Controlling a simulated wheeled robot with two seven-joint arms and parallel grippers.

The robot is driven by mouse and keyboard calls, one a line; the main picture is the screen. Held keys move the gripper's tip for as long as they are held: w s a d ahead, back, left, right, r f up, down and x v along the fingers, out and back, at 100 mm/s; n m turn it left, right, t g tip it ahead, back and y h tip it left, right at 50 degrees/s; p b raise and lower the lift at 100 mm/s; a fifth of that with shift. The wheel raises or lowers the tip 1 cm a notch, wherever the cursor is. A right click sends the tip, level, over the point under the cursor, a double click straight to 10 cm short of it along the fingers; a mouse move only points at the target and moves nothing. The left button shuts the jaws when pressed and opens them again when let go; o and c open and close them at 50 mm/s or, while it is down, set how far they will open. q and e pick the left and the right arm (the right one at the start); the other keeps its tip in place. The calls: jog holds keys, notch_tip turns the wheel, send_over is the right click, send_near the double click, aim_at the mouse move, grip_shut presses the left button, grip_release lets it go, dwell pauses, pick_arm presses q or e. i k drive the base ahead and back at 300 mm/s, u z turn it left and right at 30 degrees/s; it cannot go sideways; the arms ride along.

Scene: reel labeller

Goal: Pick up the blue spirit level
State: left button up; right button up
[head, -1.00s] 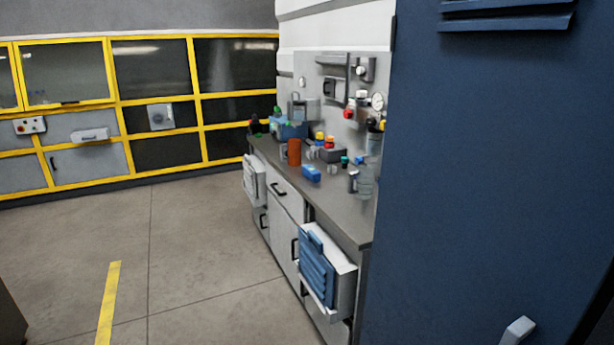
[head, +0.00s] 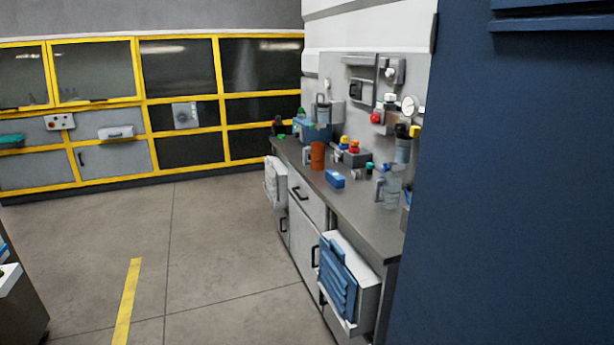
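I cannot make out a blue spirit level for certain in the head view. A small blue block-like object (head: 335,179) lies on the grey counter (head: 352,209), too small to identify. A larger blue box (head: 316,131) stands farther back on the same counter. Neither of my grippers is in view.
An orange-brown cylinder (head: 317,155), a clear jug (head: 391,188) and several small items crowd the counter. A tall blue cabinet (head: 520,190) blocks the right side.

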aim_at(336, 182)
jog(key=u, duration=0.8)
jog(key=i, duration=1.85)
jog(key=z, duration=0.35)
jog(key=i, duration=1.6)
jog(key=z, duration=1.15)
